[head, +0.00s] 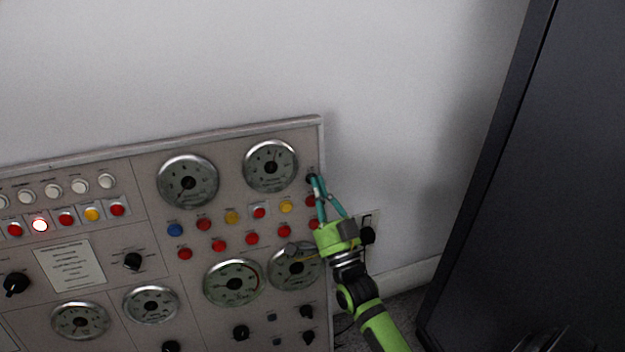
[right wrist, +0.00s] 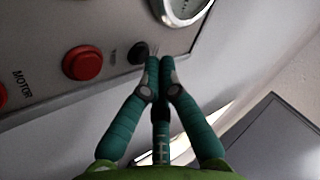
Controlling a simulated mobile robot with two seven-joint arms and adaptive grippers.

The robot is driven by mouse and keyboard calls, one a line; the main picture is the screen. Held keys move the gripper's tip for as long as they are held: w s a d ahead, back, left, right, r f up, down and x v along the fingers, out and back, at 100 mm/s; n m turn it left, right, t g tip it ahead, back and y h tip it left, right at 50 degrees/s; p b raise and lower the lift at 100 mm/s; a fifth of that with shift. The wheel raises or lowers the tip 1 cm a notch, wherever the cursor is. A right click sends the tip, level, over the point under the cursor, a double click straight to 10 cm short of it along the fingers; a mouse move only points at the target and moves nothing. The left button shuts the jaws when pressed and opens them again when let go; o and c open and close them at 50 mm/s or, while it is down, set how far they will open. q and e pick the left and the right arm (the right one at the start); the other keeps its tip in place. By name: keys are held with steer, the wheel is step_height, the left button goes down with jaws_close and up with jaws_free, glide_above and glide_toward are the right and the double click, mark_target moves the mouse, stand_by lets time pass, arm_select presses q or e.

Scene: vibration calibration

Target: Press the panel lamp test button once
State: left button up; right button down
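The grey control panel (head: 225,150) stands against the wall, with gauges, coloured buttons and knobs. A small black button (head: 310,179) sits near its upper right edge, and it also shows in the right wrist view (right wrist: 138,52). I cannot read its label, so I cannot tell whether it is the lamp test button. My right gripper (head: 314,183) has its green fingers together, tips close beside the black button. Contact cannot be told. The fingers (right wrist: 159,62) hold nothing in the right wrist view. My left gripper is not in view.
A red button (right wrist: 82,63) lies left of the black one in the right wrist view. One lamp (head: 40,225) is lit at the panel's left. A round gauge (head: 270,166) is close to the fingertips. A dark cabinet (head: 540,180) stands at the right.

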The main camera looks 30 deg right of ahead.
steer(key=shift+w, duration=0.3)
stand_by(0.5)
steer(key=shift+s, duration=0.1)
steer(key=shift+s+a+r+p, duration=0.1)
steer(key=shift+s+p, duration=0.4)
steer(key=shift+s, duration=0.15)
steer(key=s+p, duration=0.2)
steer(key=s, duration=0.1)
steer(key=s+a+r+p, duration=0.1)
steer(key=shift+s+a, duration=0.1)
steer(key=shift+s, duration=0.3)
